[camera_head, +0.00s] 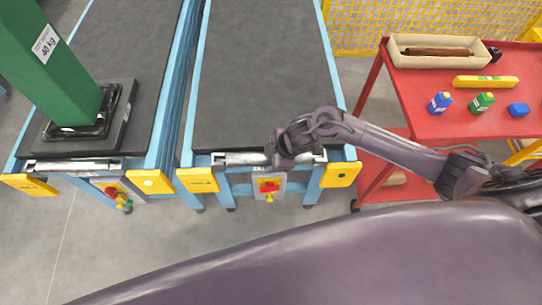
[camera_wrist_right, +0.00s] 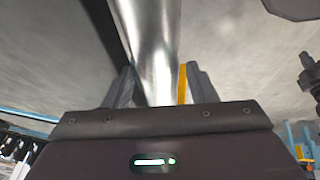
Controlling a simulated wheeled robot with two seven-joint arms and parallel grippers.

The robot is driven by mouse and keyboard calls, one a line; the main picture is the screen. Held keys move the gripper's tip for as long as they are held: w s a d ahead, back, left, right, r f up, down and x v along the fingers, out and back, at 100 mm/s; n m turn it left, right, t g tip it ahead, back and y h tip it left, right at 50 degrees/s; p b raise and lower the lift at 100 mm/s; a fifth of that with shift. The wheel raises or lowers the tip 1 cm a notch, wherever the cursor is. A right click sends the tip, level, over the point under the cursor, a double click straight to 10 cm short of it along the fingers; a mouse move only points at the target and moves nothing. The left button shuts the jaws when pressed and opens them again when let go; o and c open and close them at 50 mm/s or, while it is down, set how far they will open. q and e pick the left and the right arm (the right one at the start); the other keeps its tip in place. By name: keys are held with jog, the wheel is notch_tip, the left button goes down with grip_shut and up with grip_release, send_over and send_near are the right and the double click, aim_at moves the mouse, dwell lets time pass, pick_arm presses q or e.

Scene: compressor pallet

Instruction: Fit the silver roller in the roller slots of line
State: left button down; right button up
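The silver roller (camera_head: 240,158) lies across the front end of the middle conveyor line (camera_head: 262,80), between its two yellow end covers. In the right wrist view the shiny roller (camera_wrist_right: 150,50) runs between my right gripper's fingers. My right gripper (camera_head: 290,158) is at the roller, right of its middle, and hides part of it. Its fingers (camera_wrist_right: 158,85) straddle the roller, with a thin yellow strip showing between the roller and the right finger. I cannot tell whether both roller ends are fully seated in the slots. My left gripper is not in view.
A second line (camera_head: 150,90) at left has its own roller (camera_head: 75,166) and carries a green column (camera_head: 50,60) on a dark base. A red table (camera_head: 430,125) at right holds a bin (camera_head: 400,60) and small bottles. A yellow mesh fence (camera_head: 400,20) stands behind.

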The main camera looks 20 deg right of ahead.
jog(key=shift+o, duration=0.6)
jog(key=shift+r, duration=0.1)
jog(key=shift+d, duration=0.1)
jog(key=shift+d+r, duration=0.1)
jog(key=shift+r, duration=0.15)
jog(key=v, duration=0.7)
jog(key=shift+s, duration=0.25)
